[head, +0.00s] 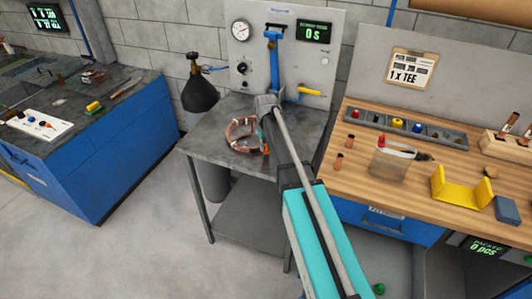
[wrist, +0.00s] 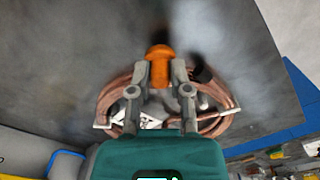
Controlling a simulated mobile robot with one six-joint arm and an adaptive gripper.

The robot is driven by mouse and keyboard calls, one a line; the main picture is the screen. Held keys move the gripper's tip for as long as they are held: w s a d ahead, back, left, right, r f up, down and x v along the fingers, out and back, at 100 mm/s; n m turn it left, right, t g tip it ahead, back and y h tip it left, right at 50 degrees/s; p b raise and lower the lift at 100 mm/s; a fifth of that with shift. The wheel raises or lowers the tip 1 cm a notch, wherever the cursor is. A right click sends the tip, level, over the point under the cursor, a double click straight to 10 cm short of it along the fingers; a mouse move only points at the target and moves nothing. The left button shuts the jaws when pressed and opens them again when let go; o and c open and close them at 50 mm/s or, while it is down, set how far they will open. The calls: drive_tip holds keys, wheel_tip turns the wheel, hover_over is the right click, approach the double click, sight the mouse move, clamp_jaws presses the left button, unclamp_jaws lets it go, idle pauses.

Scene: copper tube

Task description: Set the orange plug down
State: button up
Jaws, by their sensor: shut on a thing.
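The orange plug (wrist: 159,54) is held between the fingertips of my gripper (wrist: 161,72) in the wrist view, its rounded head sticking out past them. The copper tube coil (wrist: 112,100) lies on the grey bench top (wrist: 60,60), below the gripper and partly hidden by it. Whether the plug touches the bench or the coil I cannot tell. In the head view the coil (head: 232,135) shows on the grey bench (head: 215,157), and my arm hides most of the gripper.
A gauge panel (head: 262,70) with a blue fixture (head: 274,50) stands behind the bench. A dark gas bottle (head: 199,95) is at its left. The wooden bench (head: 350,185) at right carries a parts tray (head: 453,141) and a yellow bracket (head: 459,187). Bench top left of the coil is clear.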

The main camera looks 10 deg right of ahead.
sight(266, 146)
drive_tip(key=shift+f+b, duration=0.55)
drive_tip(key=shift+f, duration=0.3)
drive_tip(key=o, duration=0.7)
wheel_tip(266, 146, up, 12)
drive_tip(key=p, duration=1.2)
drive_tip(key=shift+s, duration=0.1)
idle(0.5)
drive_tip(key=s+m, duration=0.2)
drive_tip(key=s, duration=2.2)
